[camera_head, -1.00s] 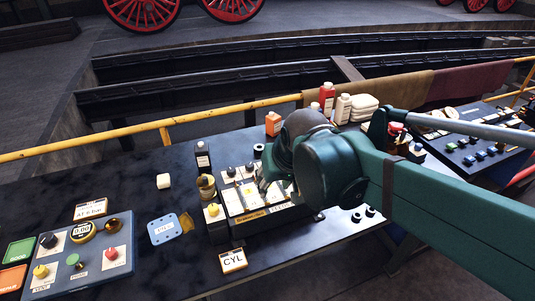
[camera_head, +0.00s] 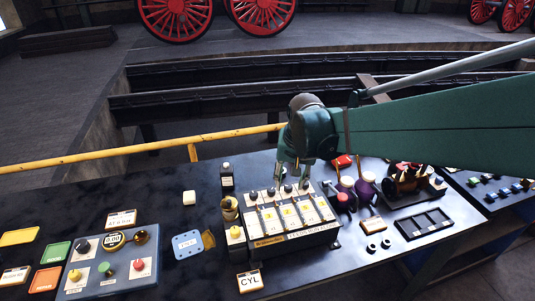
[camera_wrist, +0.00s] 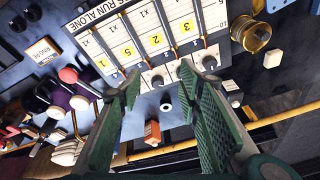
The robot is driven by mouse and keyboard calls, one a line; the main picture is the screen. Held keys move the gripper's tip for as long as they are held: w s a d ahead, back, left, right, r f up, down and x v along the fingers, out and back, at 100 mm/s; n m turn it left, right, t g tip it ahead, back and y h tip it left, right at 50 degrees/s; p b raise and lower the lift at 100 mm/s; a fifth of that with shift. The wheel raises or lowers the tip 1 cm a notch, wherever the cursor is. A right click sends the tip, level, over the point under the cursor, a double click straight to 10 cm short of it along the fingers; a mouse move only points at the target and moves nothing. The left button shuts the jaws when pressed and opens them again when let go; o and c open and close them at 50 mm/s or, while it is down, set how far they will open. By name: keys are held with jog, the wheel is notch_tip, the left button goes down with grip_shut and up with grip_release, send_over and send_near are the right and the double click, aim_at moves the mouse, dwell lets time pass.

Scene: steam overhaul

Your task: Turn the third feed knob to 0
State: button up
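The feed panel (camera_head: 296,230) is a dark, sloped box with several white columns bearing yellow number tags. A row of knobs stands along its back edge. Counting from the left in the head view, the third knob (camera_head: 288,189) is at my fingers; in the wrist view it appears to be the knob (camera_wrist: 157,80) between my fingertips. My gripper (camera_head: 293,178) points down over the back of the panel. In the wrist view my gripper (camera_wrist: 158,73) is open, its green fingers apart on either side of that knob. I cannot tell whether they touch it, or read its setting.
A blue plate (camera_head: 187,245) and a control box (camera_head: 110,268) lie further left. Purple-handled items (camera_head: 366,186) stand close on the right. A yellow rail (camera_head: 150,149) runs behind the table.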

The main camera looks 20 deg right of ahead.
aim_at(289, 186)
jog(key=w+d+f+m+g+p, duration=0.1)
jog(key=w+p, duration=0.1)
jog(key=w, duration=0.1)
jog(key=w+d+f+m+g+p, duration=0.1)
jog(key=w+p, duration=0.1)
jog(key=w, duration=0.1)
jog(key=w+d+f+m+p, duration=0.1)
jog(key=w+f+p, duration=0.1)
jog(key=w+p, duration=0.1)
jog(key=shift+w+d+g, duration=0.25)
jog(key=shift+w+g, duration=0.15)
jog(key=shift+w, duration=0.1)
jog(key=shift+w+f, duration=0.1)
jog(key=shift+f, duration=0.1)
jog(key=shift+f, duration=3.85)
jog(key=c, duration=0.9)
